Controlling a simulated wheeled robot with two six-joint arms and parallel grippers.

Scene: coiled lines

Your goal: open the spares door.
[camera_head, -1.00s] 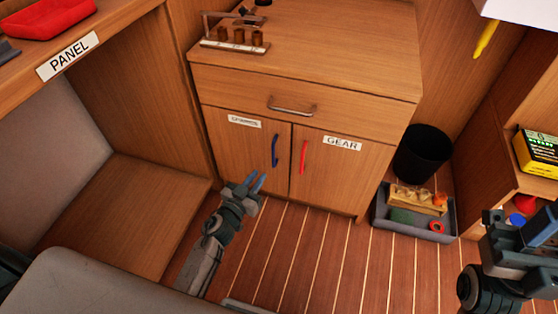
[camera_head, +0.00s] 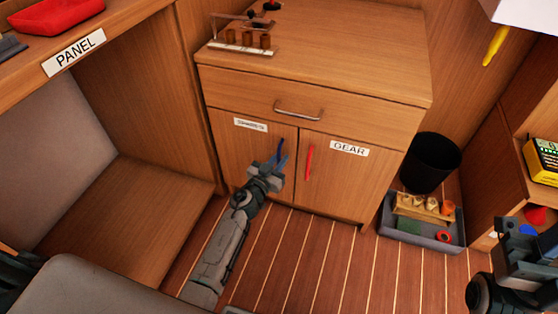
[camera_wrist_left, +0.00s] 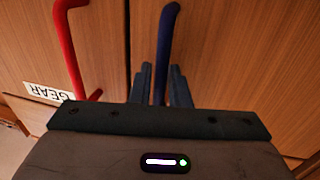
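In the left wrist view the blue handle (camera_wrist_left: 166,35) runs down between the two fingers of my left gripper (camera_wrist_left: 161,70). The fingers stand apart, one on each side; firm contact does not show. My right gripper (camera_head: 530,250) is at the right edge, its fingers unclear.
A drawer (camera_head: 300,105) is above the doors. A black bin (camera_head: 430,162) and a grey tray (camera_head: 385,222) with parts stand on the floor right of the cabinet. The plank floor (camera_head: 320,260) before the doors is otherwise clear.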

